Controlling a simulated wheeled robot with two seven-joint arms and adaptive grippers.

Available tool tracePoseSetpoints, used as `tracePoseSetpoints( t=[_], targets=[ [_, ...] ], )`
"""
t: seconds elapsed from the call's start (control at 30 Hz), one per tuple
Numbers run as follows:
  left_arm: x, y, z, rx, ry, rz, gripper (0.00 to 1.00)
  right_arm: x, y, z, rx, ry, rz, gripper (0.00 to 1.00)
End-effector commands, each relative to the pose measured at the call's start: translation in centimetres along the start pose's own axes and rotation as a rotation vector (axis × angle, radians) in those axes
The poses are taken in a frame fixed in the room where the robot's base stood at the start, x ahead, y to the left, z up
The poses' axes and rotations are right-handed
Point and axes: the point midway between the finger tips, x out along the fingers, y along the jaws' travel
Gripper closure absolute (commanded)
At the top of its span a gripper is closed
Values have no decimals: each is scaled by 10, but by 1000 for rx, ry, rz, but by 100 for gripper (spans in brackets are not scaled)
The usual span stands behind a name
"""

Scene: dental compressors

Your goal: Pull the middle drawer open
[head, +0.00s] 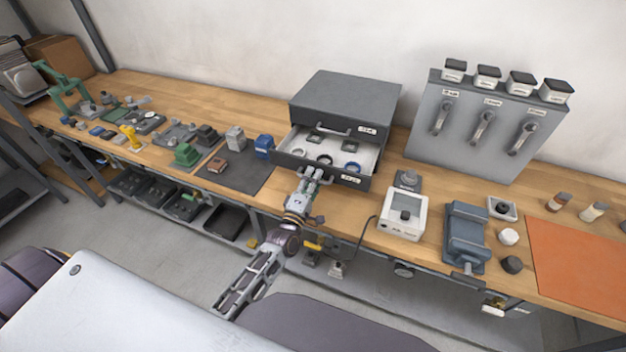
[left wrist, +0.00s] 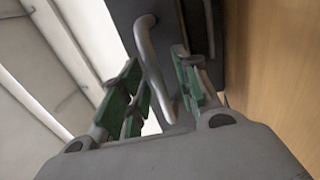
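The dark grey drawer cabinet (head: 345,95) stands on the bench near the wall. Its top drawer (head: 335,124) is shut. The drawer below it (head: 325,170) stands pulled out, showing a light inside with several rings and small dark parts. Whether another drawer lies beneath is hidden. My left gripper (head: 313,176) is at this open drawer's front. In the left wrist view, the bar handle (left wrist: 156,65) runs between its green-padded fingers (left wrist: 162,95), which stand apart with gaps beside the bar. My right gripper is not in view.
Right of the drawer stand a white meter box (head: 403,214), a blue-grey vise (head: 465,236) and a panel with levers (head: 485,128). A dark mat (head: 240,172) with small blocks lies to the left. An orange mat (head: 580,262) lies far right.

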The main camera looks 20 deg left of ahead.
Motion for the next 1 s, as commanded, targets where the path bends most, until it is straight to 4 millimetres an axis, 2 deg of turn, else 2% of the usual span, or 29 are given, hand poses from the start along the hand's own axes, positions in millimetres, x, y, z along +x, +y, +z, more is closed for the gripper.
tracePoseSetpoints(
  t=[0.03, 0.37, 1.0],
  targets=[
    [0, 0, 0, 0, 0, 0, 68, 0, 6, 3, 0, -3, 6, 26],
    [-12, 0, 0, 0, 0, -1, 68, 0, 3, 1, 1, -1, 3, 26],
    [-70, -1, 0, 0, -1, -2, 68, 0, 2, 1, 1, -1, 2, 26]
  ],
)
